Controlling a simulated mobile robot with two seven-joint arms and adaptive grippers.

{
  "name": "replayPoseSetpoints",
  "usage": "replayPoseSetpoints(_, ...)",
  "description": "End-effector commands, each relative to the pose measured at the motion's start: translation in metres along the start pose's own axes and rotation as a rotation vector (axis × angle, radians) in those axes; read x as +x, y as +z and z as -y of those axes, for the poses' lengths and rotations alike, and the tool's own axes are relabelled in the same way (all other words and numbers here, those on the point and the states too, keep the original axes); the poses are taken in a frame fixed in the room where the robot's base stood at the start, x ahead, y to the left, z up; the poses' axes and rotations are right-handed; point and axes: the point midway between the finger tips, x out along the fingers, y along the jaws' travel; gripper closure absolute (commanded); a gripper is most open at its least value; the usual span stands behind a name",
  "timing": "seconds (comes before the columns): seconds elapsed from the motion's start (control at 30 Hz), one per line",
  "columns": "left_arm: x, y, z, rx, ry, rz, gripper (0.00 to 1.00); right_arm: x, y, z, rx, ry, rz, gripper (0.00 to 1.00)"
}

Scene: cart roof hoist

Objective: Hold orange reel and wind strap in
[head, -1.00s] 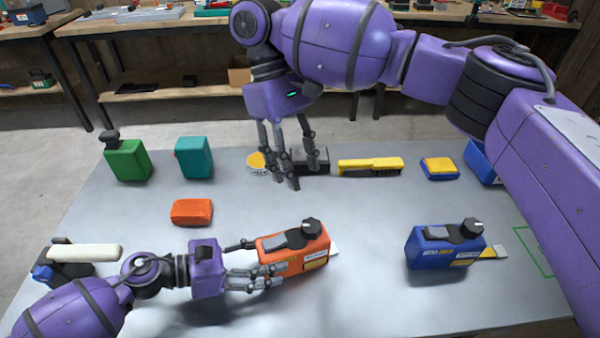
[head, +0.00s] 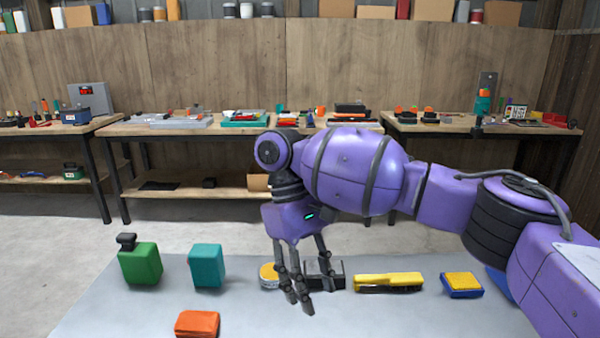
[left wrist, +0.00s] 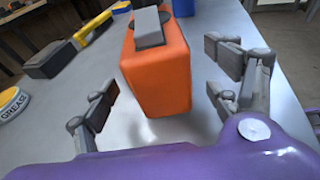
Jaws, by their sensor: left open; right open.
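The orange reel (left wrist: 158,72) stands on the table in the left wrist view, with a grey part and dark round base on its top. My left gripper (left wrist: 160,88) is open, its fingers on either side of the reel with visible gaps. No strap can be made out; the reel's far side is hidden. In the head view neither the reel nor my left gripper shows. My right gripper (head: 315,292) is open and empty over the table, fingers pointing down in front of a black block (head: 326,270).
A green bottle (head: 140,265), teal block (head: 206,266), orange block (head: 197,324), grease tin (head: 268,276), yellow brush (head: 388,280) and yellow-blue sponge (head: 462,283) stand on the grey table (head: 100,311). A blue object (left wrist: 183,7) is behind the reel. Benches (head: 215,130) line the back wall.

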Motion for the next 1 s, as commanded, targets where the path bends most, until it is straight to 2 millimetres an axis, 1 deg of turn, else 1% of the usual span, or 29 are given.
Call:
replayPoseSetpoints(0.1,-0.013,0.001,0.0,0.0,0.0,-0.002,0.19,0.0,0.0,0.0,0.0,0.0,0.0,0.58)
replayPoseSetpoints(0.63,-0.065,0.009,0.0,-0.001,0.001,-0.002,0.19,0.0,0.0,0.0,0.0,0.0,0.0,0.58)
replayPoseSetpoints(0.8,-0.073,0.011,0.0,0.0,-0.001,0.0,0.19,0.0,0.0,0.0,0.0,0.0,0.0,0.58)
replayPoseSetpoints(1.0,-0.074,0.011,0.0,0.001,-0.001,0.0,0.19,0.0,0.0,0.0,0.0,0.0,0.0,0.58)
